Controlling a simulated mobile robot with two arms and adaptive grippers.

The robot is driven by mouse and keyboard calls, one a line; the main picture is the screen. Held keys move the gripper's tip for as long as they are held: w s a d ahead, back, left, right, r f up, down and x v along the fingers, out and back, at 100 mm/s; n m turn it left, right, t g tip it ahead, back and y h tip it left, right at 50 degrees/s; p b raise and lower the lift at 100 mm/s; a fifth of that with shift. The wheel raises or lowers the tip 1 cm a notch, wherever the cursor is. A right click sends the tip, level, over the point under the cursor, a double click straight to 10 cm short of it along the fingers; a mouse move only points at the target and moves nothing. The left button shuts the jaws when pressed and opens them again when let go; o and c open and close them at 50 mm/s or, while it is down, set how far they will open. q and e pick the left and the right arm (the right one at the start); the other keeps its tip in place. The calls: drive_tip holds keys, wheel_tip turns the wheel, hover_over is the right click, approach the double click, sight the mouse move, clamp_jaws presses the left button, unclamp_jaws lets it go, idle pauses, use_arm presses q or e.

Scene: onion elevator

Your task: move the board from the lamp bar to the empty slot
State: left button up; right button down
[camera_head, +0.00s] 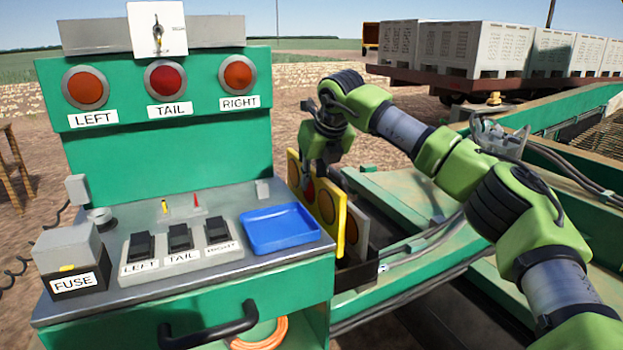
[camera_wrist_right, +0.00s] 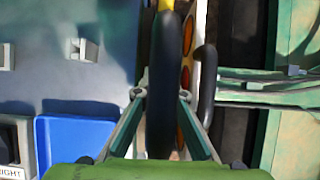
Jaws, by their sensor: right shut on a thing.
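Lamp boards stand on edge at the console's right side: a yellow board (camera_head: 340,222) with orange discs in front and a paler board (camera_head: 357,232) beside it. My right gripper (camera_head: 318,172) reaches down among them from above and partly hides them. In the right wrist view its fingers (camera_wrist_right: 162,120) are closed around a dark curved handle (camera_wrist_right: 160,75), with a yellow edge (camera_wrist_right: 166,5) beyond it. I take this as a board's handle; which board is not clear. A pale board with orange and red discs (camera_wrist_right: 197,40) stands close beside it. The left gripper does not show.
The green console (camera_head: 160,165) carries three red lamps, labelled switches, a fuse box (camera_head: 72,255) and a blue tray (camera_head: 279,229). A dark holder (camera_head: 358,272) sits below the boards. Green machine beams lie right. A trailer of pale bins (camera_head: 490,48) stands behind.

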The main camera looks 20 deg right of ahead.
sight(312, 205)
drive_tip(key=shift+f+b, duration=1.8)
drive_tip(key=shift+f, duration=1.05)
idle(0.5)
drive_tip(key=shift+f, duration=0.1)
drive_tip(key=shift+f+b, duration=0.3)
drive_tip(key=shift+f, duration=0.2)
